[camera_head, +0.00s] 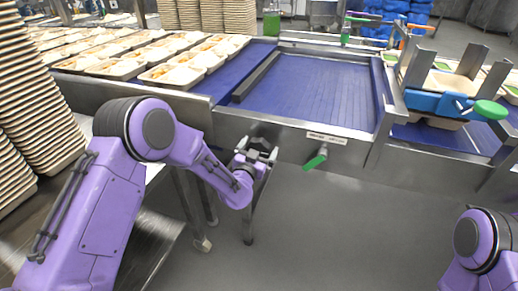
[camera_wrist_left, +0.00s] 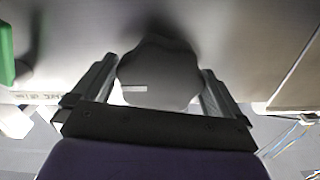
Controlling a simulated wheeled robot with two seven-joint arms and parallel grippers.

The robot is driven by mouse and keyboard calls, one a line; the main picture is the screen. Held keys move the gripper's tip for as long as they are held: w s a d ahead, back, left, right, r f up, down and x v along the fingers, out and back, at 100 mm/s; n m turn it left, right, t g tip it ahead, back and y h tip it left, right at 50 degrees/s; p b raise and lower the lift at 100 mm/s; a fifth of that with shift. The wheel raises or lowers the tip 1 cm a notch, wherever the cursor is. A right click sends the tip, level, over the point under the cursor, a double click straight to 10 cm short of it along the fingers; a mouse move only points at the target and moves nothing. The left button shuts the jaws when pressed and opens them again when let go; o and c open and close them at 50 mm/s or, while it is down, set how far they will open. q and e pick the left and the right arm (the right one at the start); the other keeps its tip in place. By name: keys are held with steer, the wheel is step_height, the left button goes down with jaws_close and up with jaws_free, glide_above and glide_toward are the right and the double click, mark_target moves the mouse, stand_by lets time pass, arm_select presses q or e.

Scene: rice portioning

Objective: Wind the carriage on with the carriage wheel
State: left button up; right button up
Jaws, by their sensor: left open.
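A grey lobed wheel (camera_wrist_left: 160,62), which looks like the carriage wheel, is on the front panel of the machine. It fills the space between my left gripper's fingers in the left wrist view. My left gripper (camera_head: 259,148) is open at the panel, one finger on each side of the wheel. Whether the fingers touch it I cannot tell. In the head view the wheel is mostly hidden by the gripper. A blue carriage (camera_head: 424,101) with upright metal plates and a green knob (camera_head: 490,109) stands at the right. My right arm shows at lower right; its gripper is out of frame.
A green-handled crank (camera_head: 315,162) sticks out of the panel right of my left gripper; its green handle shows at the left wrist view's edge (camera_wrist_left: 6,55). A blue belt (camera_head: 310,90) lies above the panel. Filled trays (camera_head: 173,75) stand at left. The floor below is clear.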

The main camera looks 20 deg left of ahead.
arm_select(q)
steer(key=c, duration=0.8)
